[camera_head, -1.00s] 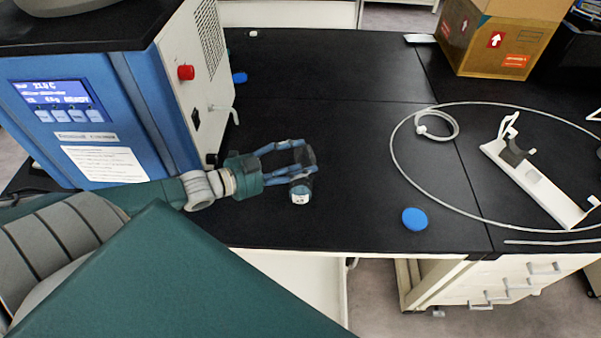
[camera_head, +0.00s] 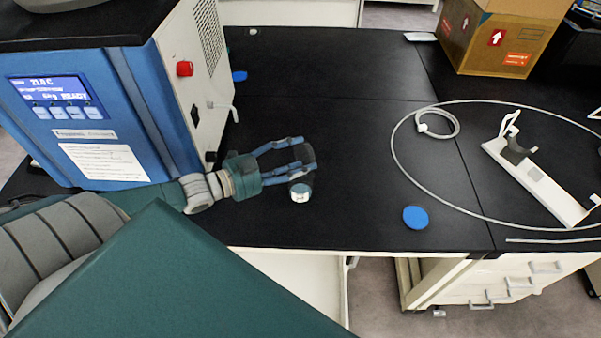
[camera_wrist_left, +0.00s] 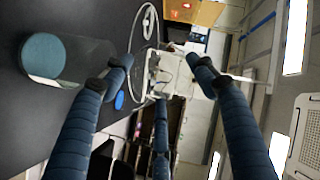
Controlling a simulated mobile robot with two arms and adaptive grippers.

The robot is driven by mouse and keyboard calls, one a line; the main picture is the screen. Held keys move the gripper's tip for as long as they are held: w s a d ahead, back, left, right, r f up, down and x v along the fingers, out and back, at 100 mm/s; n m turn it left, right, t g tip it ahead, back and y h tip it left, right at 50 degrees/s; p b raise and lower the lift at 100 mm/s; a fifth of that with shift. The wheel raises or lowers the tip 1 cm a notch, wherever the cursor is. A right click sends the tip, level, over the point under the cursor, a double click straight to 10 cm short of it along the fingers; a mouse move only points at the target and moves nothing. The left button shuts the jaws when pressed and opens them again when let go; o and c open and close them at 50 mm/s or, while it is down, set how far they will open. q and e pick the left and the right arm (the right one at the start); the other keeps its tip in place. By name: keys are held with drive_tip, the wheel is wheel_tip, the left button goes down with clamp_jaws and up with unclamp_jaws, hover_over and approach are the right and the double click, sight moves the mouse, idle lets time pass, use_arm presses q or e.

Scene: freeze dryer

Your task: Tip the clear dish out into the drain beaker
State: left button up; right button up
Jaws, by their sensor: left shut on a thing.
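My left gripper (camera_head: 304,169) reaches in over the black bench in the head view, beside the blue machine. It is shut on a see-through thing at its fingertips, which I take to be the clear dish (camera_head: 308,153); its edges are faint. Just below the fingers a small round pale-blue face (camera_head: 300,193) shows, likely the drain beaker's lower end. In the left wrist view a clear cylinder with a teal end (camera_wrist_left: 42,56) is at the left, outside the fingers. I cannot tell how far it is from the dish. My right gripper is not in view.
The blue machine (camera_head: 85,120) with a red knob stands left of the gripper. A blue disc (camera_head: 415,217), a looped white tube (camera_head: 398,160) and a white stand (camera_head: 535,180) lie to the right. A cardboard box (camera_head: 490,40) stands at the back. Bench behind the gripper is clear.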

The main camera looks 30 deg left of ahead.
use_arm(q)
drive_tip(key=shift+s+a+f+t+h+b, duration=0.1)
drive_tip(key=shift+s+t+h+b, duration=0.25)
drive_tip(key=shift+t+b, duration=0.65)
idle(1.2)
drive_tip(key=shift+w, duration=0.1)
idle(0.7)
